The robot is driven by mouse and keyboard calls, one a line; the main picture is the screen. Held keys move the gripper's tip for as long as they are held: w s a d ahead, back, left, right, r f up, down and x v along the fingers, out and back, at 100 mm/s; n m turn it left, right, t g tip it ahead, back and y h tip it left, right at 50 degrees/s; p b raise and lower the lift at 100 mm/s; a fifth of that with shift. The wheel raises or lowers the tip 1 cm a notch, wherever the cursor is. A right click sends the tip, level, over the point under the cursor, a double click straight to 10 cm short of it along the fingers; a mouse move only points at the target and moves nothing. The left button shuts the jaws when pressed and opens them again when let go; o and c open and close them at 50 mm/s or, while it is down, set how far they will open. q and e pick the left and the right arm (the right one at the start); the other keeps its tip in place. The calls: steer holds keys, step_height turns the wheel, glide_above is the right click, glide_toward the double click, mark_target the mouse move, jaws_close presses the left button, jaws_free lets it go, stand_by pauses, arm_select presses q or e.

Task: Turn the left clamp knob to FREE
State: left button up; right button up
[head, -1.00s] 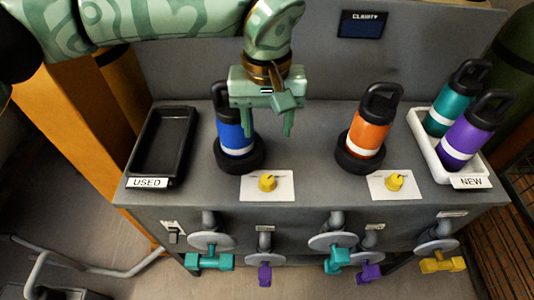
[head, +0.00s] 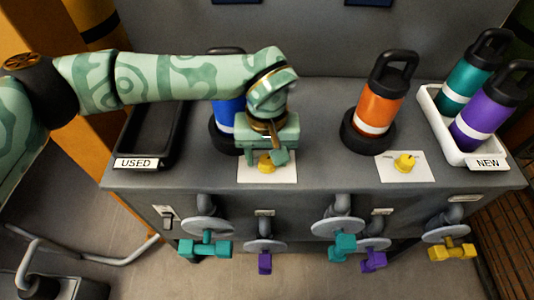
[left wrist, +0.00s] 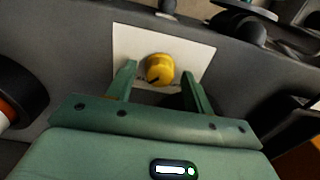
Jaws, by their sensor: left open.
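The left clamp knob (head: 266,163) is a yellow dial on a white plate (head: 283,177) at the front of the grey bench. In the left wrist view the knob (left wrist: 160,69) shows a dark pointer mark at its lower left; the plate's lettering is not readable. My left gripper (head: 265,154) is above the knob, fingers pointing down. In the left wrist view its open fingers (left wrist: 161,84) stand on either side of the knob, apart from it. The blue bottle (head: 226,112) stands in a black clamp ring behind my gripper, partly hidden by my arm. My right gripper is not in view.
An orange bottle (head: 376,104) stands in a clamp ring, with another yellow knob (head: 405,162) before it. A black USED tray (head: 172,140) is at left; a white NEW tray (head: 433,107) holds teal and purple bottles. Several coloured valve handles line the bench front.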

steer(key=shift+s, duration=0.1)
arm_select(q)
steer(key=c, duration=1)
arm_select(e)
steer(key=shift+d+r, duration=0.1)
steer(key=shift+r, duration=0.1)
arm_select(q)
steer(key=n+p, duration=0.1)
steer(key=n, duration=0.1)
steer(key=n+p, duration=0.1)
steer(key=shift+r+n, duration=0.2)
steer(key=shift+n, duration=0.2)
steer(key=n+p, duration=0.3)
steer(key=n, duration=0.2)
steer(key=n+p, duration=0.3)
steer(key=n, duration=0.2)
steer(key=shift+n, duration=0.3)
steer(key=shift+f+n+p, duration=0.15)
steer(key=shift+n+p, duration=0.75)
steer(key=shift+n, duration=0.8)
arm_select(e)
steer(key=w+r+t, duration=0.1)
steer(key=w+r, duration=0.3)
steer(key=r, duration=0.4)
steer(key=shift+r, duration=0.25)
